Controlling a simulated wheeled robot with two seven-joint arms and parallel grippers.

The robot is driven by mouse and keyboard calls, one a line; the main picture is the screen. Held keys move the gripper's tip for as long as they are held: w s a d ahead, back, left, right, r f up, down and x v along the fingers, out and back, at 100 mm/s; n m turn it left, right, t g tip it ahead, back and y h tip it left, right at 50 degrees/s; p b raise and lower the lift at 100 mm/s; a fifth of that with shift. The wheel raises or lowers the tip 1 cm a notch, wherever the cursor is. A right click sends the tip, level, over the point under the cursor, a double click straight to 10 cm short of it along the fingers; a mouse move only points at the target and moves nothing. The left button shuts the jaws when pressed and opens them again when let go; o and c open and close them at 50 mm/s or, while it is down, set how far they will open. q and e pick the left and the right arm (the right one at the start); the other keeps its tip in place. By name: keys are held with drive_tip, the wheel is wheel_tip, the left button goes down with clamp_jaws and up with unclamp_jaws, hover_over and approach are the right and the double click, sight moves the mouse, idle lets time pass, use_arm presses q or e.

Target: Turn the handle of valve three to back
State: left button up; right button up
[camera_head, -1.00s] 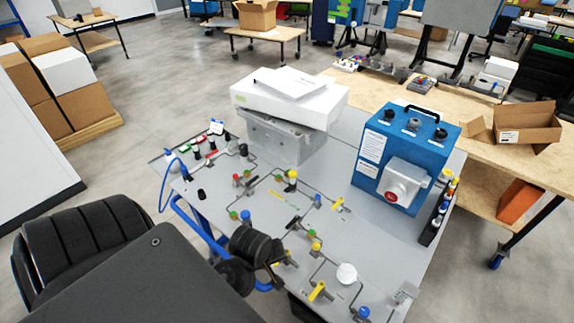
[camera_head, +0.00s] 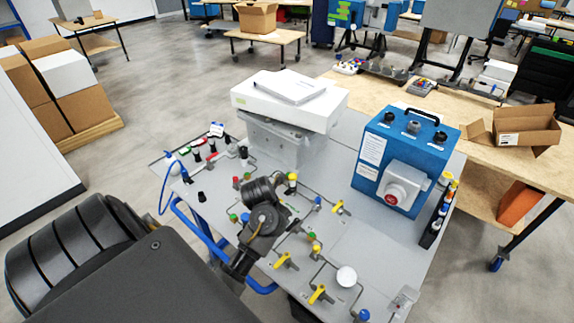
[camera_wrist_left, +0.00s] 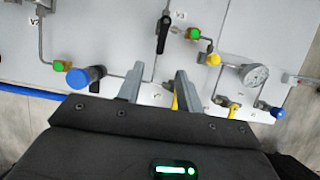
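In the left wrist view a black lever handle (camera_wrist_left: 163,35) stands on the panel beside a label that reads V3 (camera_wrist_left: 181,15). It points roughly up and down in that picture. My left gripper (camera_wrist_left: 157,82) is open and empty, its two grey fingers apart. A yellow handle (camera_wrist_left: 175,102) shows partly behind the right finger. In the head view my left arm reaches over the panel's near edge; its fingers and the black handle cannot be made out there. My right gripper is not in view.
The panel (camera_head: 365,245) carries pipes, coloured knobs, yellow handles (camera_head: 318,293) and a round gauge (camera_head: 346,276). A blue box (camera_head: 370,147) stands at the right, and a grey bin with a white box (camera_head: 290,104) at the back. Blue knob (camera_wrist_left: 78,77) is near the left finger.

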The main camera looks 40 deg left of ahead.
sight(289, 228)
use_arm(q)
drive_tip(key=b+x, duration=0.2)
drive_tip(key=x, duration=0.6)
drive_tip(key=shift+d+f, duration=0.15)
drive_tip(key=shift+f, duration=0.1)
drive_tip(key=shift+w+f, duration=0.3)
drive_tip(key=shift+f, duration=0.35)
clamp_jaws()
